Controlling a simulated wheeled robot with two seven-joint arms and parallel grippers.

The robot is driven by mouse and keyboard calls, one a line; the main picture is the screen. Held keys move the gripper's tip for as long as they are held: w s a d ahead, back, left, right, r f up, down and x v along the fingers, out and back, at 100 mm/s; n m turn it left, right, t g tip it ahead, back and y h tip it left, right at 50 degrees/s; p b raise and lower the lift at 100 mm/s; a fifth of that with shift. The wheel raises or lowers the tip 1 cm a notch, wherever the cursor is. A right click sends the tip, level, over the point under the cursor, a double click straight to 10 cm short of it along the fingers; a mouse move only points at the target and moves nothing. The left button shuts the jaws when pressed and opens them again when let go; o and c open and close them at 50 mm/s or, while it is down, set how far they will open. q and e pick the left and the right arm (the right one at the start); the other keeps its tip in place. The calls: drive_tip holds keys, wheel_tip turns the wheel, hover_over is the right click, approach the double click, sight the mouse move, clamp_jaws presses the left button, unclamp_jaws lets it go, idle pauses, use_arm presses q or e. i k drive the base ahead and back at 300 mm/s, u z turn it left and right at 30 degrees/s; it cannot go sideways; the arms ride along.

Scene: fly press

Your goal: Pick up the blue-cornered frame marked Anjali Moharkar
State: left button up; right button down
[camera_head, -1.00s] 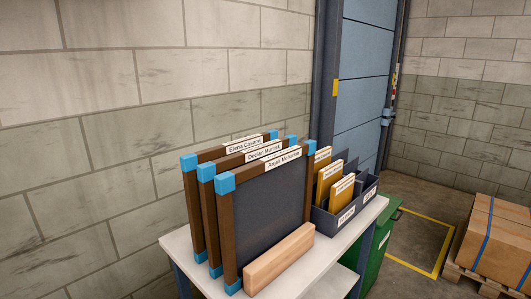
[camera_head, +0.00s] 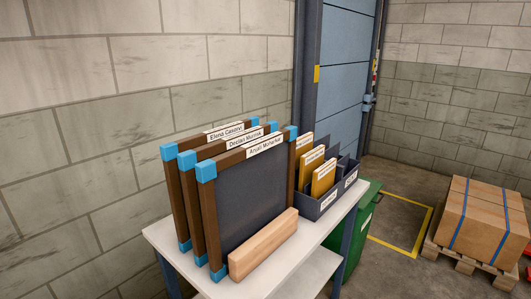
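Three brown frames with blue corners stand upright one behind another on a white table (camera_head: 160,236). The nearest frame (camera_head: 248,200) has a dark panel and a label that reads Anjali Moharkar as far as I can make out. The middle frame (camera_head: 186,160) is labelled Declan Murtagh or similar, and the rear frame (camera_head: 172,152) Elena Cassorvi or similar; both are mostly hidden by the nearest one. A light wooden block (camera_head: 263,244) lies against the lower front of the nearest frame. Neither of my grippers is in view.
A dark divided tray (camera_head: 318,206) with several yellow envelopes (camera_head: 323,178) sits right of the frames. A green bin (camera_head: 363,222) stands beyond the table. A strapped cardboard box (camera_head: 480,222) rests on a pallet (camera_head: 460,258) at the right. A block wall is behind; the floor between is open.

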sight(241, 189)
drive_tip(key=u, duration=2.6)
drive_tip(key=k, duration=0.55)
drive_tip(key=z, duration=1.25)
